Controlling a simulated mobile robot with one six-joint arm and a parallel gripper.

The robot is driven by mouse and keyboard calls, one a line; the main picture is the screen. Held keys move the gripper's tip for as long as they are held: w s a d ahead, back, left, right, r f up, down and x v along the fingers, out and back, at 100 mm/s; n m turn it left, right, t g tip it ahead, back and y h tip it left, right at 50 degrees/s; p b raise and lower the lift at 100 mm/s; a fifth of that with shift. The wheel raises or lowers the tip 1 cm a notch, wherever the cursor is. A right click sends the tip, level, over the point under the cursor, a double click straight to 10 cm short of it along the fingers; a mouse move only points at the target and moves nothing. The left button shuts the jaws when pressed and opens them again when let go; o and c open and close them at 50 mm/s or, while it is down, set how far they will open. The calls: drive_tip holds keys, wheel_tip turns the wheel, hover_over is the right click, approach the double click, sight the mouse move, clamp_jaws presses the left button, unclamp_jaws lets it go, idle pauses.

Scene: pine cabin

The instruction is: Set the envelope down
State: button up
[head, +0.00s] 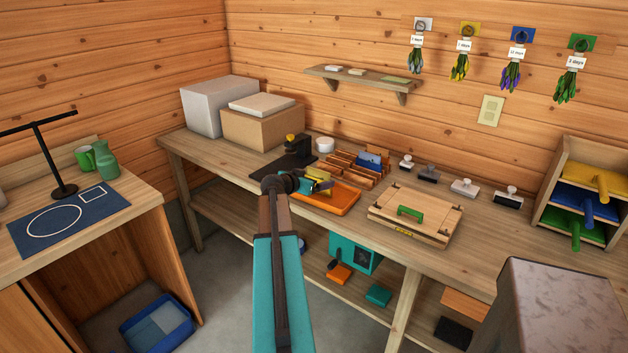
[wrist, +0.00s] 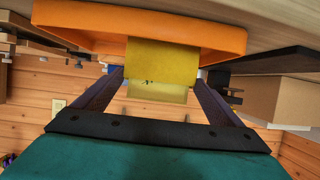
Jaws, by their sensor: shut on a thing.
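A yellow envelope (wrist: 160,68) is between the two fingers of my gripper (wrist: 158,80) in the wrist view. My gripper is shut on it. The envelope also shows in the head view as a small yellow patch (head: 323,185), partly hidden by my gripper (head: 317,184). The orange tray (head: 343,208) lies on the workbench just under and beside my gripper. In the wrist view the envelope overlaps the wall of the orange tray (wrist: 85,22). I cannot tell whether it touches the tray.
A wooden sorter (head: 345,170) with a blue item stands behind the tray. A black stand (head: 285,165) is to the left, near the cardboard box (head: 262,127). A wooden press with a green handle (head: 411,213) and several stamps (head: 463,188) are to the right.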

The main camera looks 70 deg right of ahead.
drive_tip(key=shift+f, duration=0.15)
drive_tip(key=o, duration=0.8)
drive_tip(key=shift+r, duration=0.2)
drive_tip(key=shift+a, duration=0.3)
drive_tip(key=b+v, duration=0.2)
drive_tip(key=v, duration=0.9)
drive_tip(key=shift+a+b, duration=0.15)
drive_tip(key=shift+b, duration=0.15)
drive_tip(key=shift+w, duration=0.15)
